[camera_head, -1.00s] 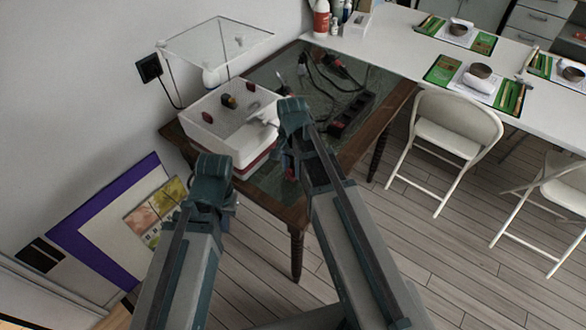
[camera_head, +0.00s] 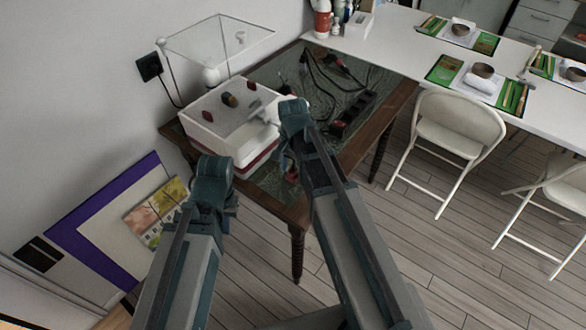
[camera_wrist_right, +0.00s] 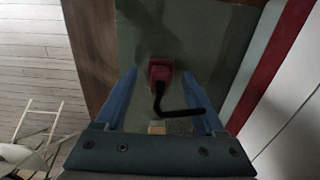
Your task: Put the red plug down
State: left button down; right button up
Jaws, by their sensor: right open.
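The red plug (camera_wrist_right: 160,73) lies on the green table top in the right wrist view, its black lead bending off to the right. In the head view a small red part of it (camera_head: 291,176) shows below my right wrist. My right gripper (camera_wrist_right: 160,80) is open, with one blue finger on each side of the plug and gaps between. I cannot tell whether the fingertips touch the table. My left gripper (camera_head: 230,200) is in front of the table's near left corner; its fingers are mostly hidden behind its arm.
A white box (camera_head: 205,135) with dark red and dark parts stands left of my right gripper. A clear pane (camera_head: 215,40) is behind it. A black power strip (camera_head: 352,115) and cables lie on the wooden-edged table (camera_head: 388,108). A white folding chair (camera_head: 450,125) stands to the right.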

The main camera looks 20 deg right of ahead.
aim_at(293, 169)
jog(key=shift+r, duration=0.1)
notch_tip(293, 169, up, 13)
jog(key=p, duration=1.3)
jog(key=s+a+n+h, duration=0.1)
jog(key=s+a+n, duration=0.9)
jog(key=s+n, duration=0.4)
jog(key=shift+s+a, duration=0.15)
jog(key=shift+a, duration=0.1)
jog(key=shift+r, duration=0.1)
